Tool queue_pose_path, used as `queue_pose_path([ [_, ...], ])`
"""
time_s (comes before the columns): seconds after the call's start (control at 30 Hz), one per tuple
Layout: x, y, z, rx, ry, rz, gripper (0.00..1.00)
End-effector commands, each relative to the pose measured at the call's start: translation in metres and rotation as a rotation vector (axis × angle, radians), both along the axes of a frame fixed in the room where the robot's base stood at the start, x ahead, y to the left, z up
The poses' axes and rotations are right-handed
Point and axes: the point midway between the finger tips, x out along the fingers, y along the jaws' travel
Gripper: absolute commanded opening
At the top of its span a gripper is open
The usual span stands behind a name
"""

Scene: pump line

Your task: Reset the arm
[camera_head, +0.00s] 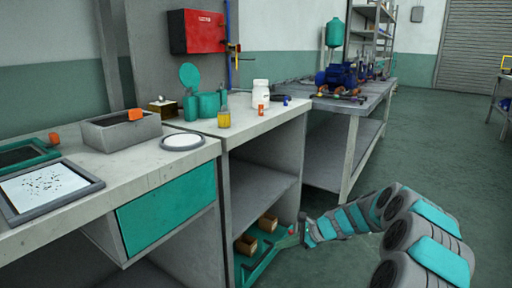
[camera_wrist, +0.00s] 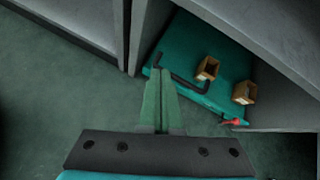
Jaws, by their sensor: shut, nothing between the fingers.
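My arm (camera_head: 345,218) reaches from the lower right toward the low opening under the workbench. My gripper (camera_head: 301,230) is at the front of that opening. In the wrist view my gripper (camera_wrist: 160,84) has its two green fingers together, with nothing between them. The fingertips appear near the edge of a teal tray (camera_wrist: 190,42) on the low level. Whether they touch it I cannot tell. The tray also shows in the head view (camera_head: 262,266).
Two hollow brass-coloured blocks (camera_wrist: 207,68) (camera_wrist: 244,93), a black bent bar (camera_wrist: 183,84) and a small red piece (camera_wrist: 235,122) are at the tray. A grey shelf (camera_head: 262,183) overhangs it. A cabinet with a teal drawer (camera_head: 168,212) stands left. Open floor (camera_head: 425,150) lies right.

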Motion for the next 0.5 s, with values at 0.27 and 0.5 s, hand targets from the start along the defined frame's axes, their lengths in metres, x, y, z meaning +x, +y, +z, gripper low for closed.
queue_pose_path([
  [0.27, -0.094, 0.058, 0.087, -0.129, -0.175, 0.391, 0.0],
  [0.5, -0.185, 0.074, 0.13, -0.269, -0.297, 0.707, 0.0],
])
